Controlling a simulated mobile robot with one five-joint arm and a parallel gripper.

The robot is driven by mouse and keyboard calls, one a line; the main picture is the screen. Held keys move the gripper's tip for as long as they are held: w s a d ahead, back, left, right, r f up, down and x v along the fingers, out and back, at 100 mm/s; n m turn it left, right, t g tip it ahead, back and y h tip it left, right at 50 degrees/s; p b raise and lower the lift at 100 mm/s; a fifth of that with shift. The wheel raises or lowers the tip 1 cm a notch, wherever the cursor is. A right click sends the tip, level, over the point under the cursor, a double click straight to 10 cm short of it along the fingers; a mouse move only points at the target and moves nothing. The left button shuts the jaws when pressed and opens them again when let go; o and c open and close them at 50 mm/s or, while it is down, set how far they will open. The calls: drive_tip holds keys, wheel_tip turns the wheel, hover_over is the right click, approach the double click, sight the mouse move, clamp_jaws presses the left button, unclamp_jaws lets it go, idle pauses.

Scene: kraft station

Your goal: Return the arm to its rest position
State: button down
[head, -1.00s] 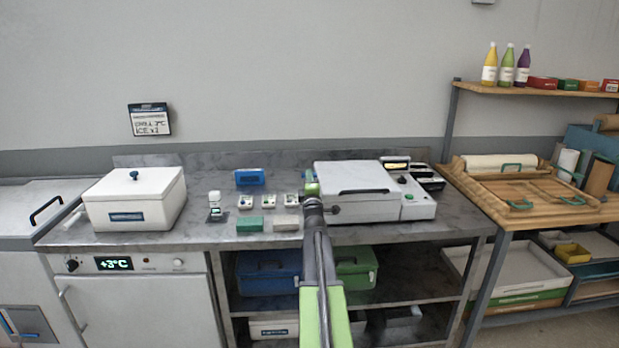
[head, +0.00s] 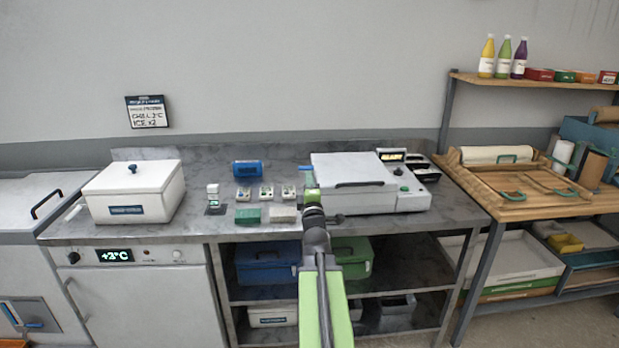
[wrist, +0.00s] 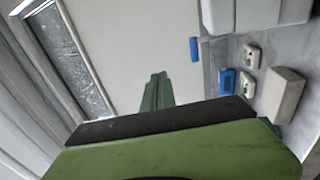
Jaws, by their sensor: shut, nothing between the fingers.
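My arm (head: 322,275) rises from the bottom middle of the head view and reaches toward the front edge of the steel counter (head: 400,236). Its dark joint (head: 314,214) shows in front of that edge. A wide green and black part of my arm (wrist: 170,145) fills the bottom of that view. The fingers appear clear of the small items at the right of the wrist view.
The counter holds a white lidded box (head: 135,190), small white items (head: 265,191), a green block (head: 247,215), a blue item (head: 247,169) and a white lidded machine (head: 350,182). A wooden bench (head: 500,208) stands right.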

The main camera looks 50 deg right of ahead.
drive_tip(key=shift+w, duration=0.15)
drive_tip(key=w+a+r+n+t+y+p, duration=0.1)
drive_tip(key=w+a+n+t+y+p, duration=0.15)
drive_tip(key=w+a, duration=0.8)
drive_tip(key=w+a+n+t+y+p, duration=0.1)
drive_tip(key=w+a+y, duration=0.45)
drive_tip(key=a, duration=0.75)
drive_tip(key=w+a+f+g+y, duration=0.1)
drive_tip(key=w+a+f, duration=0.15)
drive_tip(key=a, duration=0.45)
drive_tip(key=w+a+f+g+y, duration=0.1)
drive_tip(key=w+a+f+y, duration=0.15)
drive_tip(key=a, duration=0.35)
drive_tip(key=a+f+m+g+y+p, duration=0.1)
drive_tip(key=a+f+g, duration=0.1)
drive_tip(key=a+f, duration=0.3)
drive_tip(key=a+f+m+g+y+p, duration=0.1)
drive_tip(key=a+f+g, duration=0.1)
drive_tip(key=a, duration=0.5)
drive_tip(key=s+a+f+m+g+y, duration=0.1)
drive_tip(key=s+a+f+m+g, duration=0.3)
drive_tip(key=s+a+f+g, duration=0.35)
drive_tip(key=s+f+m+g, duration=0.2)
drive_tip(key=s+f+m, duration=0.1)
drive_tip(key=s, duration=0.4)
drive_tip(key=s+a+f+m+g, duration=0.1)
drive_tip(key=s+f+m+g, duration=0.2)
drive_tip(key=s, duration=0.4)
drive_tip(key=shift+m+y, duration=0.25)
